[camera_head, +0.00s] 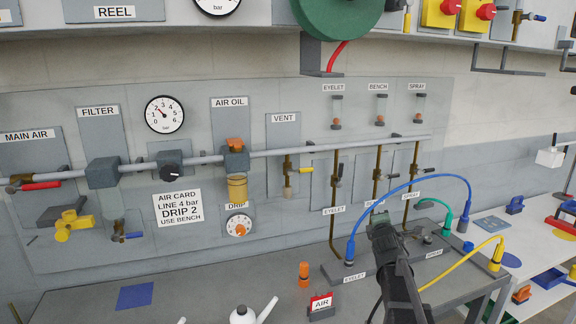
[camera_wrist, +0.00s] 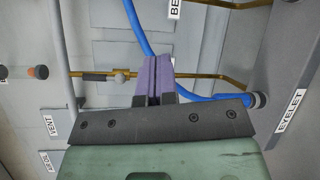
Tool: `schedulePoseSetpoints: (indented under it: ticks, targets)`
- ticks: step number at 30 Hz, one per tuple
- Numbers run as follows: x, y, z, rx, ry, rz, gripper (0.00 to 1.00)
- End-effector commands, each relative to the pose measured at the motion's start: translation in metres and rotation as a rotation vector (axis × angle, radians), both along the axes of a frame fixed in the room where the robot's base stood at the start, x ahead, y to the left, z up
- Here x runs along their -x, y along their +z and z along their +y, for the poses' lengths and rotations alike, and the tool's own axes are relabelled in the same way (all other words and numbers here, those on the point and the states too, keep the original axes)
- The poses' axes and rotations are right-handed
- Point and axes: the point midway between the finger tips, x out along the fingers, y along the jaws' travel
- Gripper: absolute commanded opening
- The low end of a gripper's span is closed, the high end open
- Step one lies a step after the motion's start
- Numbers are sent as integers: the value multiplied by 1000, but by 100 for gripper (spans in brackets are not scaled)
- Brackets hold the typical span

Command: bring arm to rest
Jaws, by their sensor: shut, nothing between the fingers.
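My arm reaches up from the lower right of the head view. My gripper (camera_head: 379,218) is small there, in front of the hose board, near the blue hose (camera_head: 352,225). In the wrist view, the two purple fingers of my gripper (camera_wrist: 153,62) are together with nothing between them. In that view the blue hose (camera_wrist: 135,22) passes behind the fingertips and ends at a plug beside the EYELET label (camera_wrist: 290,110). The fingers look apart from the wall panel, but I cannot tell the exact gap.
The wall panel carries a pressure gauge (camera_head: 164,114), a grey air pipe (camera_head: 300,151) and several valves. An orange bottle (camera_head: 304,274), a red AIR block (camera_head: 321,304) and a white oil can (camera_head: 243,314) stand on the bench. A yellow hose (camera_head: 455,265) arches right of my arm.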

Motion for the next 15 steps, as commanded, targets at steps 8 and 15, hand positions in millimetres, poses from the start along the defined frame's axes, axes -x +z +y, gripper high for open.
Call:
schedulePoseSetpoints:
  ticks: [8,15]
  targets:
    - [223,-134,90,-1184,-778,565,0]
    - [335,-152,137,-1407,-1302,766,0]
